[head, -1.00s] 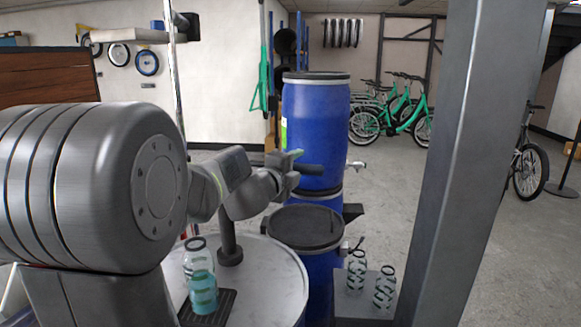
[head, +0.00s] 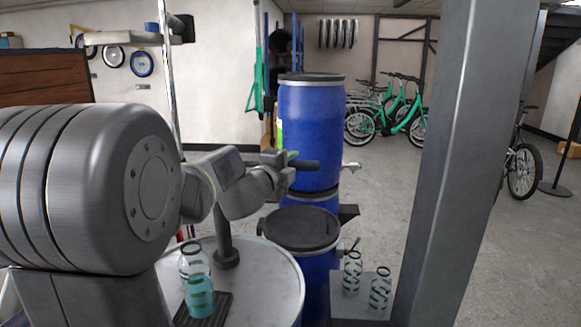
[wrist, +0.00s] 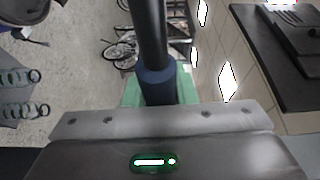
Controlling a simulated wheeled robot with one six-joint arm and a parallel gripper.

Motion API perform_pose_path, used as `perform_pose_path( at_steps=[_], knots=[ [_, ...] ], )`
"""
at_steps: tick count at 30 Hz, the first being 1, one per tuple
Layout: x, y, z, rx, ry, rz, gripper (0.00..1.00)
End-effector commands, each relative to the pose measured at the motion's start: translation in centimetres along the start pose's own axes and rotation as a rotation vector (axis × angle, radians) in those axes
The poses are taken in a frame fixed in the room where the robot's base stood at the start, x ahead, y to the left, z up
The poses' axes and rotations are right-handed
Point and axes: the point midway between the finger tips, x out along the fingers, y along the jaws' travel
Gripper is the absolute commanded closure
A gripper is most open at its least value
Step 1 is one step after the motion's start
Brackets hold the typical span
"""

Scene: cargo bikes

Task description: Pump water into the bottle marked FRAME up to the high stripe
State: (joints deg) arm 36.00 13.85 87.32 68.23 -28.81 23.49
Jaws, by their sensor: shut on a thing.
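A clear bottle (head: 198,285) with a dark ring at its top stands on a black mat on the pale round drum top. Teal liquid fills its lower part and its upper part is clear. I cannot read its label or make out the high stripe. A grey pump column (head: 225,240) rises behind the bottle. My gripper (head: 283,172) is shut on a dark bar, the pump handle (head: 304,165), above and right of the bottle. In the wrist view the dark handle (wrist: 152,45) runs out from between the green finger pads.
Two clear bottles with teal bands (head: 352,272) (head: 380,290) stand on a grey stand at right. Stacked blue drums (head: 311,125) and a dark-lidded drum (head: 300,229) are close behind the handle. A grey post (head: 450,150) stands at right; open floor and bikes lie beyond.

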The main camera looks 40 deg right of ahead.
Motion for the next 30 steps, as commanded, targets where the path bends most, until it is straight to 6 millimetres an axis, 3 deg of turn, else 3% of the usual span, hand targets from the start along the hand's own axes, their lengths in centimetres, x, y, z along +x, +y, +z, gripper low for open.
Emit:
perform_pose_path(
  at_steps=[18,30],
  knots=[
    [-1.0,-10.1,2.3,-0.459,-0.001,-0.195,1.00],
    [-1.8,-13.2,4.4,-0.646,0.000,-0.272,1.00]
  ],
)
